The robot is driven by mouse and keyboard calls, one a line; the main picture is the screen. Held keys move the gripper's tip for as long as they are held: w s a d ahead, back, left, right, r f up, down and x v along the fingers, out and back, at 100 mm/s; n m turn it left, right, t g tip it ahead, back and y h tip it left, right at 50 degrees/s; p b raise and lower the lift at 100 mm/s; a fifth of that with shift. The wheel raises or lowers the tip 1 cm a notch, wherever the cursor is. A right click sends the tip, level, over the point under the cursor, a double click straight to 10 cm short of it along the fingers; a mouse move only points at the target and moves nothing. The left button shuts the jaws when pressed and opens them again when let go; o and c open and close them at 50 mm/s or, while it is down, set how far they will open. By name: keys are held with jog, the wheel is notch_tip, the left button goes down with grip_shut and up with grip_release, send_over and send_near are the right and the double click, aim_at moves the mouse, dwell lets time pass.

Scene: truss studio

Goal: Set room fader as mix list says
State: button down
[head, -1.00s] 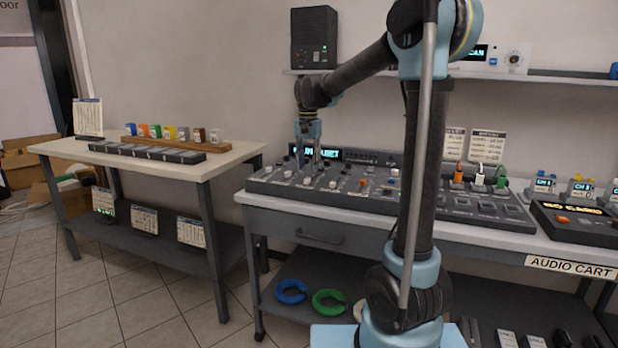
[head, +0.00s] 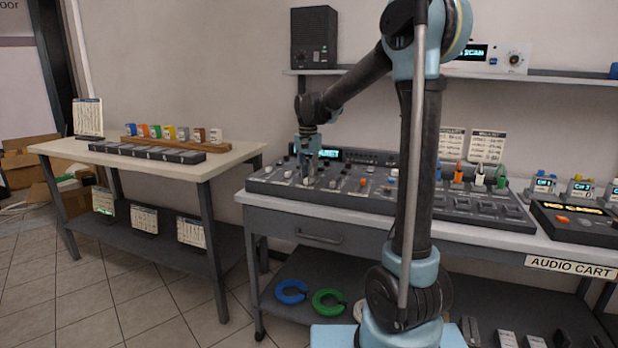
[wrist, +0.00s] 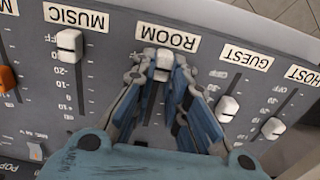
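The room fader (wrist: 162,66) is a pale cap under the ROOM label (wrist: 168,37) in the wrist view, near the label end of its slot. My gripper (wrist: 160,70) has its fingertips close on both sides of this cap and appears shut on it. Fingers and palm hide much of the slot and scale. In the head view my gripper (head: 307,180) is down at the left part of the mixing console (head: 345,192). Two printed cards (head: 488,146) stand behind the console; their small text is unreadable, so I cannot tell which is the mix list.
The music fader (wrist: 69,45) is left of the room fader; the guest fader (wrist: 228,108) and host fader (wrist: 272,128) are right. An orange cap (wrist: 7,78) is at far left. A display (head: 327,153) stands behind my gripper. A side table (head: 235,158) is left.

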jog(key=shift+w+d, duration=0.2)
jog(key=shift+w, duration=0.3)
jog(key=shift+w+d, duration=0.15)
jog(key=shift+w, duration=0.3)
jog(key=c, duration=1.6)
grip_release()
jog(key=shift+o, duration=0.2)
jog(key=shift+r, duration=0.1)
notch_tip(320, 180, up, 12)
